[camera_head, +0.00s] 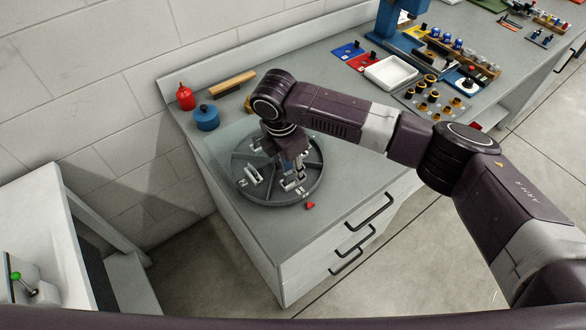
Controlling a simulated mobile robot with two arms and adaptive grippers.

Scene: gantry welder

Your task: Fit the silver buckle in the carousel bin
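The round grey carousel (242,193), split by ribs into bins, stands near the front left corner of the workbench. My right gripper (294,180) points down over its right side, with the fingertips low at the bins. Silver pieces (291,186) lie right at the fingertips, and I cannot tell which is the buckle or whether one is held. Another silver piece (251,175) lies in a left bin of the carousel. The gripper and wrist hide the carousel's back and middle. My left gripper is not in view.
A small red piece (310,205) lies beside the carousel on the workbench (352,184). A red bottle (186,97), a blue pot (206,118) and a wooden-backed brush (233,83) stand behind it. A white tray (391,73) and tool racks fill the far right.

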